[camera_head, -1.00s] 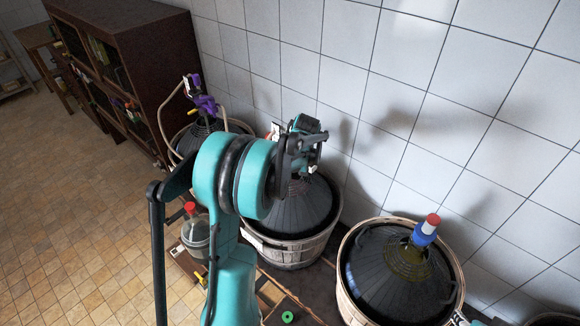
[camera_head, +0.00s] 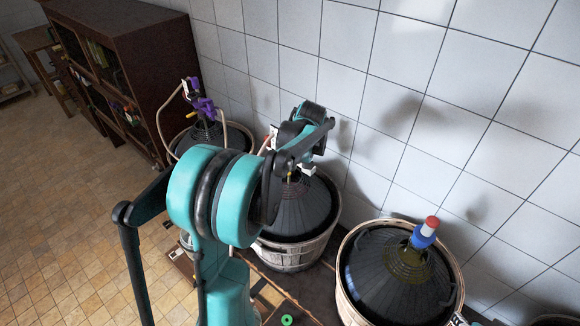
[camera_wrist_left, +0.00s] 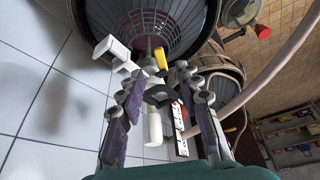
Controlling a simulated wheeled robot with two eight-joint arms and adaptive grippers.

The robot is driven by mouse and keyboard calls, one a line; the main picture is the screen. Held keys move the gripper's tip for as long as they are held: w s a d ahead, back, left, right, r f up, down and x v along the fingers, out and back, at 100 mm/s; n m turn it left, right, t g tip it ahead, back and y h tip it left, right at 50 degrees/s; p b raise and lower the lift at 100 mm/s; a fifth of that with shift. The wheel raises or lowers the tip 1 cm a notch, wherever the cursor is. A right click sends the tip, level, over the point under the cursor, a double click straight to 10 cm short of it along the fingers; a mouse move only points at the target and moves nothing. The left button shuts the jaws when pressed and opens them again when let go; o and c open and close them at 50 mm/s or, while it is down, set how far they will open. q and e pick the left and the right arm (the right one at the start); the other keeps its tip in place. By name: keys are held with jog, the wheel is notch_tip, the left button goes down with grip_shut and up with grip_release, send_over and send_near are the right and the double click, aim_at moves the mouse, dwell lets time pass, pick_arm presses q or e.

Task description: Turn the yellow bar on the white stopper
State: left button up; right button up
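The white stopper (camera_wrist_left: 154,128) sits over the neck of the middle demijohn (camera_head: 300,212); several white arms and dark parts show in the left wrist view. The yellow bar (camera_wrist_left: 181,72) stands out beyond the fingertips, near the right finger. My left gripper (camera_wrist_left: 168,84), with purple-grey pads, is open, one finger on each side of the stopper's parts; whether a finger touches the bar I cannot tell. In the head view my left gripper (camera_head: 304,150) is above the middle demijohn, and my own arm hides most of the stopper. My right gripper is not in view.
A demijohn with a blue and red stopper (camera_head: 425,233) stands to the right. A demijohn with a purple clamp (camera_head: 203,105) and a pale hose (camera_head: 162,122) stands to the left; the hose (camera_wrist_left: 285,55) runs close to my right finger. The tiled wall (camera_head: 400,80) is close behind.

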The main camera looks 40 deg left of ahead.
pick_arm(q)
jog(key=shift+v, duration=2.7)
